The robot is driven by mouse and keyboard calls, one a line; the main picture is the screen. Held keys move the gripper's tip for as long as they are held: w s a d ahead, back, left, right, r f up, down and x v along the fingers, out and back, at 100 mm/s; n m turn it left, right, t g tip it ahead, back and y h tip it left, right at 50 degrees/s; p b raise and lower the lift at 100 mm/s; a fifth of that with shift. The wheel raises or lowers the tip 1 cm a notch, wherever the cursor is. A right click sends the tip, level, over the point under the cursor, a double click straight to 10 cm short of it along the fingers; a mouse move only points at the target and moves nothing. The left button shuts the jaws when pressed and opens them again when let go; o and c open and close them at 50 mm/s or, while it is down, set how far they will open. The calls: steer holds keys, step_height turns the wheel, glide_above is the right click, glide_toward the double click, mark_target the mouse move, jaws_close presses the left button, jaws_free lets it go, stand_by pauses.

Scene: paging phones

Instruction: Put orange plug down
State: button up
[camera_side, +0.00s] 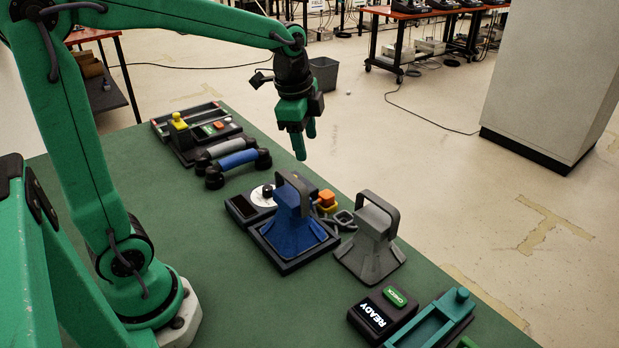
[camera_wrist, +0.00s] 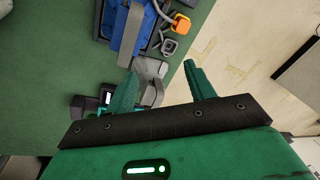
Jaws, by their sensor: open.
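The orange plug (camera_side: 326,197) is a small orange block at the right edge of the green table, behind the blue phone. Something yellow shows just below it. It also shows at the top of the wrist view (camera_wrist: 181,23), near a grey square ring (camera_wrist: 170,46). In the side view the grey ring (camera_side: 345,218) lies next to it. My gripper (camera_side: 305,142) is open and empty, raised above the table and up-left of the plug in the side view. In the wrist view, no plug sits between my fingers (camera_wrist: 161,70).
A blue handset (camera_side: 295,225) stands on a dark base, with a grey one (camera_side: 370,250) beside it. A READY box (camera_side: 372,315) and teal slider (camera_side: 440,320) are in front. Grey and blue bars (camera_side: 238,160) lie behind. The table's left part is clear.

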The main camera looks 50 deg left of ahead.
steer(key=s+d+r+n+t, duration=0.1)
steer(key=s+d+n+t, duration=0.2)
steer(key=s+n, duration=0.7)
steer(key=s, duration=0.5)
steer(key=shift+s+n, duration=0.15)
steer(key=shift+n, duration=0.25)
steer(key=shift+o, duration=0.3)
